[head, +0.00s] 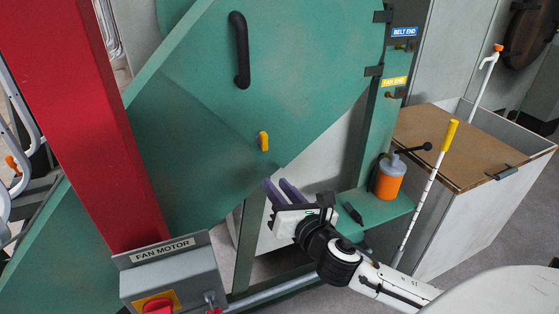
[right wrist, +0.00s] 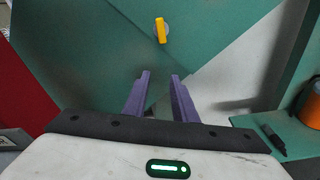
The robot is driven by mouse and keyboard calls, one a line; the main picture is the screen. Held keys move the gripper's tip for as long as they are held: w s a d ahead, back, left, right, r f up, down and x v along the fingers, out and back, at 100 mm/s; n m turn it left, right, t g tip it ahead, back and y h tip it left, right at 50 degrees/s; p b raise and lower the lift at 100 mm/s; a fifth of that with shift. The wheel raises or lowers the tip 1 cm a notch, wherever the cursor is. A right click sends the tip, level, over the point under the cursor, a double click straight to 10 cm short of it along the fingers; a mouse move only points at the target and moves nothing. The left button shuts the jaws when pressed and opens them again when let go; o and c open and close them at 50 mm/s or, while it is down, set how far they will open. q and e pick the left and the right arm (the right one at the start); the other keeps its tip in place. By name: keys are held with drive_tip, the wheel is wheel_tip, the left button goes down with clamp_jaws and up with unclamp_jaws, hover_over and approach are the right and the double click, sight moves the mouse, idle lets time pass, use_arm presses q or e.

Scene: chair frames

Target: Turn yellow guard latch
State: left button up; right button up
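The yellow guard latch (head: 263,141) sits on the lower part of the green guard panel (head: 215,100), standing roughly upright. In the right wrist view the open fingers (right wrist: 160,78) point toward the panel. My left gripper is not in view.
A red post (head: 85,110) and a grey FAN MOTOR switch box (head: 172,275) stand at the left. A green shelf (head: 375,210) with an orange container (head: 389,180) is right of my gripper. A lidded bin (head: 450,200) and a white stick with yellow grip (head: 430,180) stand further right.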

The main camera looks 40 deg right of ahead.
sight(266, 144)
drive_tip(key=w+d+r+n, duration=0.1)
drive_tip(key=w+r, duration=0.1)
drive_tip(key=w+d+r+n, duration=0.1)
drive_tip(key=w, duration=0.2)
drive_tip(key=w+d+r+n+t+h, duration=0.1)
drive_tip(key=w+r, duration=0.1)
drive_tip(key=shift+w+r, duration=0.2)
drive_tip(key=shift+r, duration=0.15)
drive_tip(key=shift+x, duration=0.75)
drive_tip(key=shift+a+f, duration=0.1)
drive_tip(key=shift+f, duration=0.05)
clamp_jaws()
drive_tip(key=n, duration=0.2)
drive_tip(key=shift+n, duration=0.3)
drive_tip(key=n, duration=0.9)
drive_tip(key=shift+n, duration=0.4)
drive_tip(key=n, duration=0.5)
drive_tip(key=shift+n, duration=0.3)
drive_tip(key=shift+o, duration=1.2)
unclamp_jaws()
